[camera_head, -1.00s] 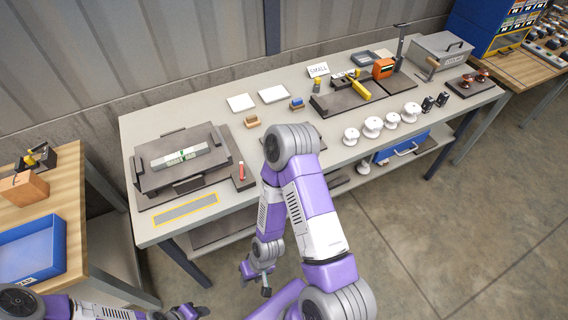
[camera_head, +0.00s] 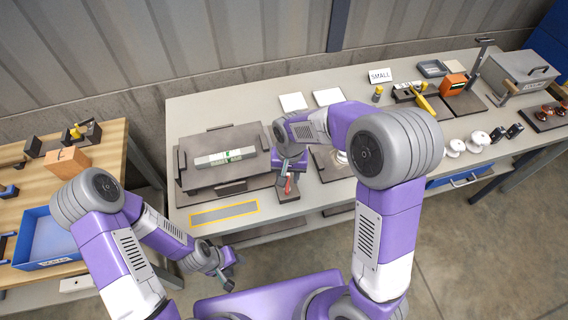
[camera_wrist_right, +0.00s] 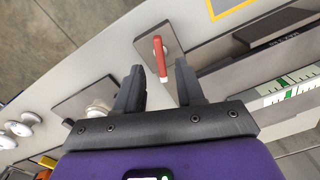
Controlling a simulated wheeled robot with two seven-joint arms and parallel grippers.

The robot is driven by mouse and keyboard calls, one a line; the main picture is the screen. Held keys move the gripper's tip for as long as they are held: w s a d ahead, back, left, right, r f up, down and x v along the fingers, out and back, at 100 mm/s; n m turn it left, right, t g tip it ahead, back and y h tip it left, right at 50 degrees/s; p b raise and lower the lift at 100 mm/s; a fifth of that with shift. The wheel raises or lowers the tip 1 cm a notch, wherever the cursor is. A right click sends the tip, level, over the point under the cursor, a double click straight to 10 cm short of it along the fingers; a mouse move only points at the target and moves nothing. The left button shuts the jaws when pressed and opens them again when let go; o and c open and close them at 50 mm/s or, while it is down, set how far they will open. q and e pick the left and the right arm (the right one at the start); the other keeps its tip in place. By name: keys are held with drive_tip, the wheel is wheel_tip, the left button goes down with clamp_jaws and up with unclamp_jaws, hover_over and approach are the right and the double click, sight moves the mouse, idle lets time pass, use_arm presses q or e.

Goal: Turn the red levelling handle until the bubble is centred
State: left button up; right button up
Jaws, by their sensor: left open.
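The red levelling handle (camera_head: 288,183) stands on a small dark plate at the right front corner of the dark levelling plate (camera_head: 246,139). A pale spirit level with a green vial (camera_head: 226,156) lies on that plate; the bubble's exact position is too small to tell. My right gripper (camera_head: 289,166) is over the table just behind the handle. In the right wrist view its fingers (camera_wrist_right: 159,82) are apart and empty, with the red handle (camera_wrist_right: 160,55) ahead, between their lines. The level (camera_wrist_right: 290,88) shows at the right there. My left gripper (camera_head: 226,276) is open and empty, low in front of the table.
A yellow-edged grey strip (camera_head: 224,213) marks the table front. White insulators (camera_head: 466,144) and a dark tray with a yellow tool (camera_head: 425,104) are to the right. A wooden side table with a blue bin (camera_head: 48,238) stands at the left. My right forearm covers the table's middle.

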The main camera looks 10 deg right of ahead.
sight(288, 182)
drive_tip(key=shift+w+r, duration=0.3)
drive_tip(key=shift+r, duration=0.2)
drive_tip(key=shift+w+r, duration=0.25)
drive_tip(key=shift+r, duration=0.2)
drive_tip(key=shift+w, duration=0.15)
wheel_tip(288, 182, down, 7)
drive_tip(key=shift+d+r+b, duration=0.1)
drive_tip(key=shift+b, duration=0.45)
clamp_jaws()
